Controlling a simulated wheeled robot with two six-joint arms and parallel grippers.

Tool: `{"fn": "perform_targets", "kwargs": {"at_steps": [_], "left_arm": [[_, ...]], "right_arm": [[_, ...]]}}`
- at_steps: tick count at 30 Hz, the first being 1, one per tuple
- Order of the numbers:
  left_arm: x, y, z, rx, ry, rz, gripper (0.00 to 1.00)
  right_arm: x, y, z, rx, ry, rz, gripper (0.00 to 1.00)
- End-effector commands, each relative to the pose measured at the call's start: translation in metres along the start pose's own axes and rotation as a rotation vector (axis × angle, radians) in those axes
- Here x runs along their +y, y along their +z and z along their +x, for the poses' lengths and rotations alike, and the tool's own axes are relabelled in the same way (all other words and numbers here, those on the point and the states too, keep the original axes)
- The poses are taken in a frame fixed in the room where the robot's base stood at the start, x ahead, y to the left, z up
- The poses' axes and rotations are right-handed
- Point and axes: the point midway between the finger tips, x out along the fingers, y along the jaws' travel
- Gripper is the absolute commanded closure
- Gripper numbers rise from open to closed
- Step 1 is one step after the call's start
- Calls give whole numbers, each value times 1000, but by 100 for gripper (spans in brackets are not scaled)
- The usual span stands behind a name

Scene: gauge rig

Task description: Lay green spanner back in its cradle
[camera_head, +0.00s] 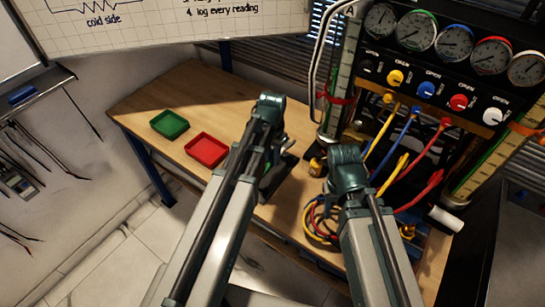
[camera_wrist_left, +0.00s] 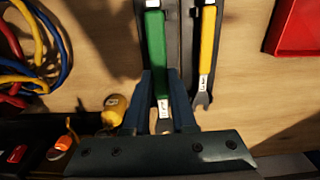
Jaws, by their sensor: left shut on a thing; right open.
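The green spanner (camera_wrist_left: 155,50) lies lengthwise between the fingers of my left gripper (camera_wrist_left: 162,78) in the left wrist view. The gripper is shut on it near its grey open end. A dark cradle strip (camera_wrist_left: 180,30) shows behind and beside the spanner; I cannot tell whether the spanner touches it. A yellow spanner (camera_wrist_left: 208,45) lies just to the right. In the head view my left gripper (camera_head: 275,178) is low over the bench, mostly hidden by its arm. My right gripper (camera_head: 350,178) is open, beside the cables; its fingers are mostly hidden.
A green tray (camera_head: 186,121) and a red tray (camera_head: 223,143) sit on the wooden bench (camera_head: 190,82). Coloured cables (camera_head: 312,222) loop near my right arm. The gauge panel (camera_head: 450,45) stands behind on the right. A brass fitting (camera_wrist_left: 115,107) lies left of my left gripper.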

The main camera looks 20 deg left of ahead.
Motion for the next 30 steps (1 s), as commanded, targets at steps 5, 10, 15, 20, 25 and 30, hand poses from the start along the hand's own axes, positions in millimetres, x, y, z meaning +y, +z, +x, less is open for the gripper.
{"fn": "perform_targets", "kwargs": {"at_steps": [5,10,15,20,25,30], "left_arm": [[0,0,17,0,0,0,100],[0,0,32,0,0,0,100],[0,0,45,0,0,0,100],[0,0,48,0,0,0,100],[0,0,47,0,0,0,100],[0,0,47,0,0,0,100]], "right_arm": [[-2,-1,17,0,0,0,50],[-3,-2,32,0,0,0,50],[-4,-3,44,0,0,0,50],[-5,-3,48,0,0,0,50],[-4,-3,47,0,0,0,50],[-4,-3,47,0,0,0,50]]}}
